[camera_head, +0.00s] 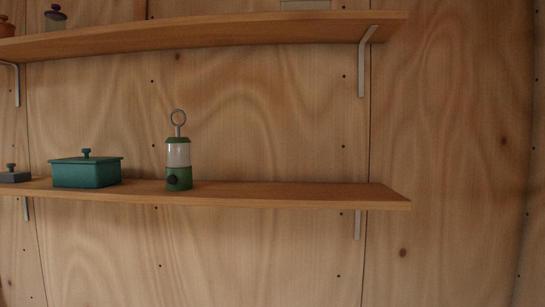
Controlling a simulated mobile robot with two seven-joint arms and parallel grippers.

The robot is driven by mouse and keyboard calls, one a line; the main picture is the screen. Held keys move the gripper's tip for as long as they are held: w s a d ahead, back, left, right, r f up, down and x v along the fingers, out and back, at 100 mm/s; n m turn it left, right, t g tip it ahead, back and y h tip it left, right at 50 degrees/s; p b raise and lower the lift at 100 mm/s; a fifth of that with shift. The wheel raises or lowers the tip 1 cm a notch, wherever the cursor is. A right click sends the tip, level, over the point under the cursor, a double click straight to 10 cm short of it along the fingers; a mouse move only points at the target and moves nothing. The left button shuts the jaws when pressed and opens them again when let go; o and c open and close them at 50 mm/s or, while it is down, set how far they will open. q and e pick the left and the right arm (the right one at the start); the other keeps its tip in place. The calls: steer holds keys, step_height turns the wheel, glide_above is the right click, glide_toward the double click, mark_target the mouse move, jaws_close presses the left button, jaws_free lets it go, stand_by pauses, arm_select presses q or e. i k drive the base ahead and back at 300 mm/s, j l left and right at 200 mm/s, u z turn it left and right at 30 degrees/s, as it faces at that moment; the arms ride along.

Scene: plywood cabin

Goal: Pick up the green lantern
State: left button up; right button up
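The green lantern (178,155) stands upright on the lower wooden shelf, left of the picture's middle. It has a green base with a dark knob, a pale clear middle, a green cap and a grey ring on top. Neither of my grippers shows in the head view.
A teal lidded box (87,172) stands left of the lantern on the lower shelf (290,194), with a grey lidded object (14,175) at the far left. The shelf right of the lantern is clear. The upper shelf (215,34) hangs above, with a bracket (363,70).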

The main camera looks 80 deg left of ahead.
mark_target(178, 148)
steer(key=u, duration=3.25)
